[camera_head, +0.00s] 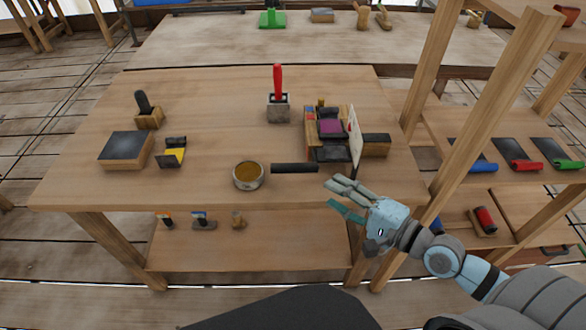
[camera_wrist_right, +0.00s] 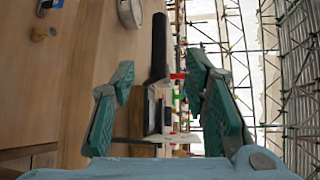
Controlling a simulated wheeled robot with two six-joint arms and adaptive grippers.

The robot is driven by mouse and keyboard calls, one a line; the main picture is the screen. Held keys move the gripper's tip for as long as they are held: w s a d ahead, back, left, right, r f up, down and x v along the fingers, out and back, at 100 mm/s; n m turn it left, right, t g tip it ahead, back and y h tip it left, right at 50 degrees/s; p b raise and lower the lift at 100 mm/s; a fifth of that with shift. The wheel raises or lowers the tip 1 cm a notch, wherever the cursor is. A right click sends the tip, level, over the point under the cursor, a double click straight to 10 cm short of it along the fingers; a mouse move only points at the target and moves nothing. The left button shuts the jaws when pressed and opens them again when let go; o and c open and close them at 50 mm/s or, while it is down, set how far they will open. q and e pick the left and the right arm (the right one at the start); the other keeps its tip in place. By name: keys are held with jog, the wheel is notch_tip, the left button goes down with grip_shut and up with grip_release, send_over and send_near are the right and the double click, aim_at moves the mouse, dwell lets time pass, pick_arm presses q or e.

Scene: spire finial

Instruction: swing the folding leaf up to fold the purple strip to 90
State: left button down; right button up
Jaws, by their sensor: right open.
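The purple strip (camera_head: 329,126) lies on the wooden folding device (camera_head: 310,130) at the right of the main table. A dark plate that looks like the folding leaf (camera_head: 332,155) lies low at the device's near side; I cannot tell its exact angle. A white upright panel (camera_head: 354,135) stands at the device's right. My right gripper (camera_head: 333,193) is open and empty in front of the table edge, nearer than the device and apart from it. In the right wrist view, its spread green fingers (camera_wrist_right: 160,72) frame part of the device (camera_wrist_right: 150,112). My left gripper is not in view.
The table's middle is mostly clear.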

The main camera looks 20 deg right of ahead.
aim_at(297, 171)
jog(key=b+x, duration=0.2)
jog(key=x, duration=1.2)
jog(key=shift+w+d+f, duration=0.15)
jog(key=shift+c, duration=0.6)
grip_shut()
